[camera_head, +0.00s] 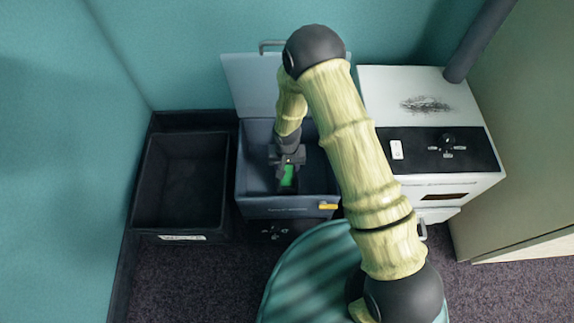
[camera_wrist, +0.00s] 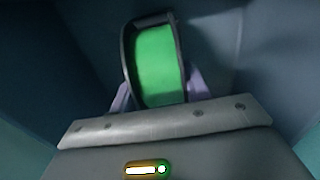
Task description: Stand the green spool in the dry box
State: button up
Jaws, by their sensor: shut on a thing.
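The green spool (camera_head: 288,176) is inside the dry box (camera_head: 258,205), a grey-blue bin with its lid (camera_head: 248,88) raised at the back. My gripper (camera_head: 288,163) reaches down into the box and is shut on the spool. In the wrist view the spool (camera_wrist: 157,62) shows a green face and dark rims and looks upright, slightly tilted. The fingertips and the spool's lower edge are hidden behind the gripper body. I cannot tell whether the spool touches the box floor.
An empty black bin (camera_head: 146,185) stands left of the dry box. A white machine (camera_head: 425,110) with a black control panel stands to the right. A teal wall is close behind, and a rounded teal surface (camera_head: 305,270) lies in front.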

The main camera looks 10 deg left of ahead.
dwell(0.4)
jog(key=o, duration=1.3)
notch_tip(320, 180, up, 18)
jog(key=p, duration=0.8)
jog(key=shift+f, duration=0.25)
jog(key=shift+d, duration=0.1)
